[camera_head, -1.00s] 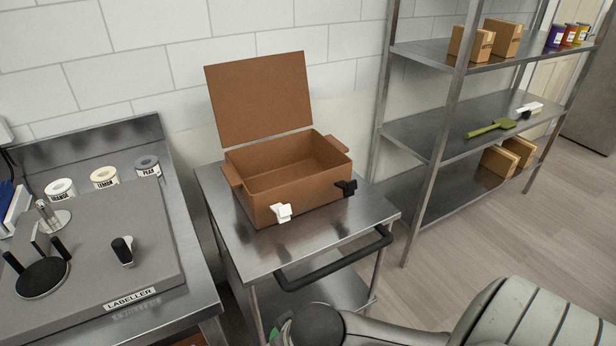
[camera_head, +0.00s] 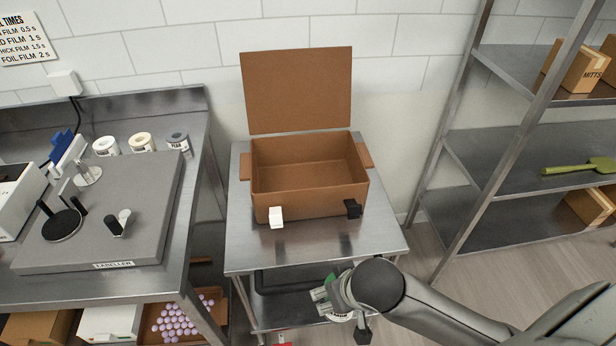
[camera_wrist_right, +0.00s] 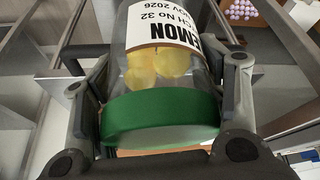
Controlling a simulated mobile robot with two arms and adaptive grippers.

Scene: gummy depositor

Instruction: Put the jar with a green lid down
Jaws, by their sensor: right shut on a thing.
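The jar with a green lid (camera_wrist_right: 160,120) is in the right wrist view. It is clear, holds pale yellow sweets, and has a white label reading LEMON. My right gripper (camera_wrist_right: 160,70) is shut around it, a finger on each side, with the lid toward the camera. In the head view my right gripper (camera_head: 338,296) is low in the middle, in front of the cart's front edge. Only bits of green and a white label show of the jar there, the rest hidden by the gripper and arm. My left gripper is out of view.
An open brown box (camera_head: 310,200) with a raised lid stands on the steel cart (camera_head: 380,232), white and black clips on its front. Cart top is bare around it. Left is a bench with a grey labeller (camera_head: 150,225) and label rolls. A steel shelf (camera_head: 490,150) stands right.

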